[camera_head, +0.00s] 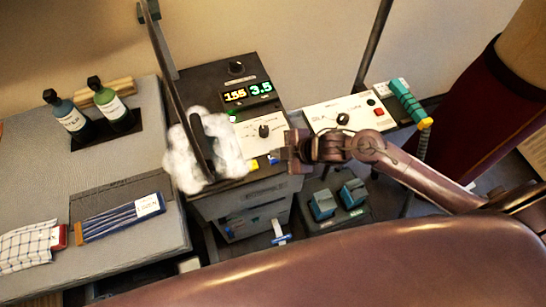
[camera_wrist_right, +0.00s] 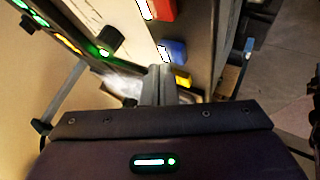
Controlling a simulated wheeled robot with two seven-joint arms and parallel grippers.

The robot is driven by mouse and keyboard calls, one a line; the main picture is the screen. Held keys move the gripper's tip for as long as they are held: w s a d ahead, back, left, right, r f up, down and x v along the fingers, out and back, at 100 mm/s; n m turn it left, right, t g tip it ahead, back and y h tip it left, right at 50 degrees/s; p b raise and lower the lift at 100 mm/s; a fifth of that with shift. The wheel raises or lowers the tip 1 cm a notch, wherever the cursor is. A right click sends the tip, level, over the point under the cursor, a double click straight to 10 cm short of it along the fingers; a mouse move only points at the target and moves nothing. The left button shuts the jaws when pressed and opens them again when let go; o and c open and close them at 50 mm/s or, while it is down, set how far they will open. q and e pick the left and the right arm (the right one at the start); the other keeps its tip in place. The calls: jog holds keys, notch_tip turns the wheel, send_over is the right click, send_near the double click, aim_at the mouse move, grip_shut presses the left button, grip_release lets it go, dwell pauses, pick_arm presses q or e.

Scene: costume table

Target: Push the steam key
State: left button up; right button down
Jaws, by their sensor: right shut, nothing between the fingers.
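The control box (camera_head: 215,88) has a white panel with a dark knob (camera_head: 264,130) and lit number displays (camera_head: 248,92). Keys sit along its near edge: a blue key (camera_head: 273,160) and a yellow key (camera_head: 254,164). The right wrist view shows a red key (camera_wrist_right: 160,8), the blue key (camera_wrist_right: 172,50) and the yellow key (camera_wrist_right: 183,77). I cannot read which is the steam key. My right gripper (camera_head: 284,155) is shut and empty, at the right end of this key row. In the right wrist view its fingertips (camera_wrist_right: 161,72) are close to the blue and yellow keys; contact is unclear.
White puffs (camera_head: 190,165) surround a dark upright part left of the panel. A second white panel (camera_head: 340,115) stands to the right, with teal pedals (camera_head: 338,200) below.

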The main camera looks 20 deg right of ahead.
jog(key=shift+f+b, duration=0.3)
jog(key=shift+f, duration=0.25)
dwell(0.6)
jog(key=shift+r, duration=0.1)
jog(key=shift+r+p, duration=0.9)
jog(key=shift+p, duration=0.1)
jog(key=shift+r, duration=0.1)
notch_tip(320, 180, up, 6)
jog(key=p, duration=0.5)
jog(key=shift+p, duration=0.3)
